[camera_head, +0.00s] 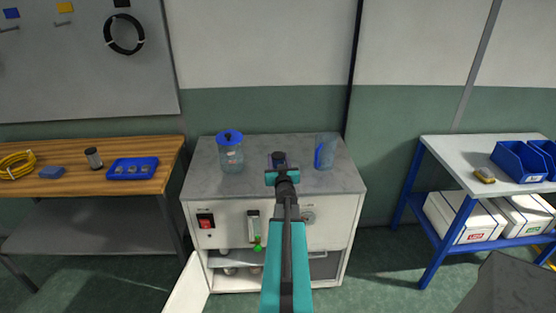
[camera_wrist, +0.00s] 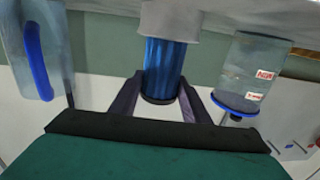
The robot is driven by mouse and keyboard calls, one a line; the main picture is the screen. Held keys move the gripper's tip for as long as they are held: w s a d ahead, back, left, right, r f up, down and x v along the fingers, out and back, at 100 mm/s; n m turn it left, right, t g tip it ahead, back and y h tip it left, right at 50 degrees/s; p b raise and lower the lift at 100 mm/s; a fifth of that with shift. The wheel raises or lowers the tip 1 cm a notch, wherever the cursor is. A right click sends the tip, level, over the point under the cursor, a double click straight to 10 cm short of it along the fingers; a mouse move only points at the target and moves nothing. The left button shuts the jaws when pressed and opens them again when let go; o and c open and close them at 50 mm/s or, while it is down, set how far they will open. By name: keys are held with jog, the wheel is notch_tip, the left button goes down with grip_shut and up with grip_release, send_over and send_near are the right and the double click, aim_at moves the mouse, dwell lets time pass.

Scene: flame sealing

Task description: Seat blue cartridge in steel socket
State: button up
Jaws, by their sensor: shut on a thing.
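The blue cartridge (camera_wrist: 165,65) is ribbed, with a dark end cap, and stands between my gripper's two dark fingers (camera_wrist: 160,88) in the wrist view. My gripper is shut on its capped end. That view is upside down. The cartridge's other end meets the grey steel socket (camera_wrist: 170,20) and seems lined up with it. How deep it sits in the socket I cannot tell. In the head view my gripper (camera_head: 279,168) is over the middle of the cabinet top, with a dark end of the cartridge (camera_head: 278,157) showing. The socket is hidden there.
A clear jar with a blue lid (camera_head: 230,155) stands left of my gripper on the grey cabinet top (camera_head: 205,180). A clear pitcher with a blue handle (camera_head: 325,152) stands to the right. A wooden bench (camera_head: 80,190) is at left, a blue-legged table (camera_head: 450,155) at right.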

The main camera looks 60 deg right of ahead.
jog(key=shift+f+b, duration=0.45)
jog(key=shift+f, duration=0.1)
dwell(0.5)
jog(key=o, duration=1.2)
jog(key=shift+c, duration=0.2)
jog(key=shift+r, duration=0.15)
jog(key=shift+r+p, duration=3.7)
jog(key=shift+r, duration=0.7)
jog(key=shift+s, duration=0.1)
